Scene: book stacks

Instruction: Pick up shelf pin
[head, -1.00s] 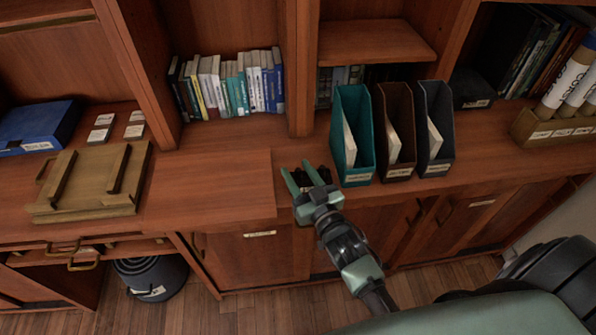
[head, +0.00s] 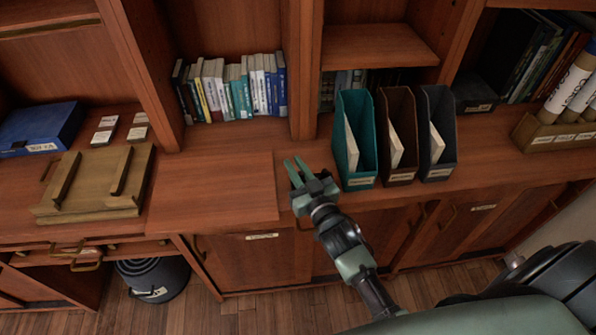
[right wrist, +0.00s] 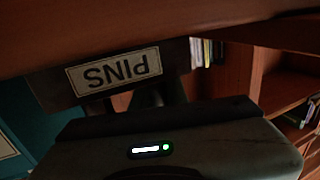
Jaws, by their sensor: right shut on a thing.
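My right gripper (head: 297,168) is low over the counter, left of the teal file holder, with its two green fingers close together. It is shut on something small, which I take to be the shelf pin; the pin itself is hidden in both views. In the right wrist view a dark container with a white label reading PINS (right wrist: 113,72), upside down, is right in front of the gripper. In the head view this container is mostly hidden by the gripper. My left gripper is not in view.
Teal (head: 355,140), brown (head: 398,150) and dark grey (head: 437,140) file holders stand just right of the gripper. A raised wooden panel (head: 215,190) lies to its left. A row of books (head: 232,88) stands behind. A wooden stand (head: 95,182) is further left.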

